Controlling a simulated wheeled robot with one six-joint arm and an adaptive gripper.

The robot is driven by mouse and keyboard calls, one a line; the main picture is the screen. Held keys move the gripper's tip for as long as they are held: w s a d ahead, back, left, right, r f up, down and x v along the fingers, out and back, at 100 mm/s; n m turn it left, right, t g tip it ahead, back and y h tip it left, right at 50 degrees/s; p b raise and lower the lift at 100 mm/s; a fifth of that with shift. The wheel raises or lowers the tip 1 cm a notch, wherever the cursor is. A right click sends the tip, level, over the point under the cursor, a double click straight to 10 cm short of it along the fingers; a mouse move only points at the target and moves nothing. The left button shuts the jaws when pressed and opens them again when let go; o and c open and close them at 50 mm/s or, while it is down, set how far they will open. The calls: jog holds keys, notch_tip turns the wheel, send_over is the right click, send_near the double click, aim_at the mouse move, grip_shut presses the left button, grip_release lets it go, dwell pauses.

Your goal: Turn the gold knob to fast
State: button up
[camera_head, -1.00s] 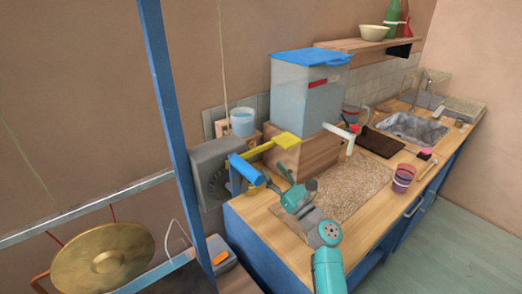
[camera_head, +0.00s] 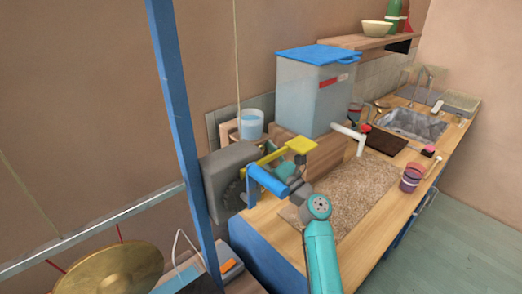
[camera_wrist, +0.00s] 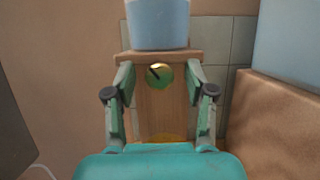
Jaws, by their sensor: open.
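The gold knob (camera_wrist: 160,75) is a small round disc with a dark pointer, on the upright wooden board (camera_wrist: 161,112) in the wrist view. The pointer slants toward the upper left. No readable speed label shows. My gripper (camera_wrist: 159,80) is open, with one finger on each side of the knob and clear gaps between. How far the fingertips are from the board I cannot tell. In the head view my teal gripper (camera_head: 287,169) is near the yellow plate and blue cylinder, partly hidden; the knob cannot be made out there.
A blue bucket (camera_wrist: 157,22) sits above the knob; it also shows in the head view (camera_head: 250,124). The yellow plate (camera_head: 301,145), blue cylinder (camera_head: 266,181) and grey box (camera_head: 222,177) crowd my arm. A large bin (camera_head: 308,95) stands to the right on a wooden block.

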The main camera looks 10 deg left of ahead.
grip_shut()
jog(key=n+g+y, duration=0.1)
jog(key=n, duration=0.2)
jog(key=n+g, duration=0.2)
jog(key=n, duration=0.2)
jog(key=shift+y, duration=0.4)
grip_release()
jog(key=shift+d, duration=0.1)
